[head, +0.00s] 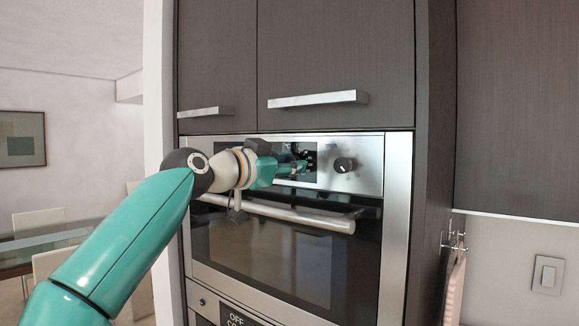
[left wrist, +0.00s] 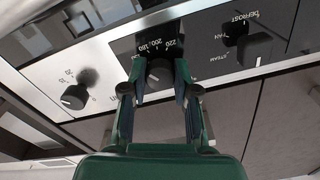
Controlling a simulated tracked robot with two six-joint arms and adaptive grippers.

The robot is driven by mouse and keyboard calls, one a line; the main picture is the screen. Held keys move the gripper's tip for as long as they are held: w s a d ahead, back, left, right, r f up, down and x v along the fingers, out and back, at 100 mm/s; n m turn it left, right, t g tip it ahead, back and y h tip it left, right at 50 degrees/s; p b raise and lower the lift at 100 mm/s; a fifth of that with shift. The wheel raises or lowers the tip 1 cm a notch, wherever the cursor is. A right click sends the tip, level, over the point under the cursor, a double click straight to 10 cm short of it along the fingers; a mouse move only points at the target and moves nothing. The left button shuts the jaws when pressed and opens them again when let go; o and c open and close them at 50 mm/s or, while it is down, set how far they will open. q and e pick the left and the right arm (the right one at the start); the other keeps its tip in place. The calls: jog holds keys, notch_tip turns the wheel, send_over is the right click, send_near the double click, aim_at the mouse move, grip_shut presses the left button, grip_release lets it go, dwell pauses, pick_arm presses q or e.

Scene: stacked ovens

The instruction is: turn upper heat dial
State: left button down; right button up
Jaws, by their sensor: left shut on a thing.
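The upper oven's control panel (head: 372,160) is a steel strip above its door. My left gripper (head: 272,168) reaches it from the left in the head view. In the left wrist view, my left gripper (left wrist: 160,76) has a finger on each side of the dark heat dial (left wrist: 159,74) and is shut on it. Marks 180, 200 and 220 show on the black plate above the dial. The fingers cover the dial's sides, and in the head view the gripper hides it. My right gripper is in neither view.
A timer knob (left wrist: 76,97) and a function knob (left wrist: 253,49) flank the dial in the left wrist view. The oven door's bar handle (head: 300,215) runs just below my gripper. Cupboard handles (head: 318,99) stick out above. A towel (head: 454,285) hangs at right.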

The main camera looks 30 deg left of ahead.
pick_arm(q)
jog(key=m, duration=0.8)
jog(key=shift+w+f+m+b, duration=0.15)
jog(key=shift+f+m+b, duration=0.15)
jog(key=shift+f+m, duration=0.1)
jog(key=c, duration=0.9)
grip_release()
jog(key=shift+r, duration=0.2)
jog(key=shift+o, duration=0.2)
jog(key=shift+s+r, duration=0.15)
jog(key=shift+s, duration=0.05)
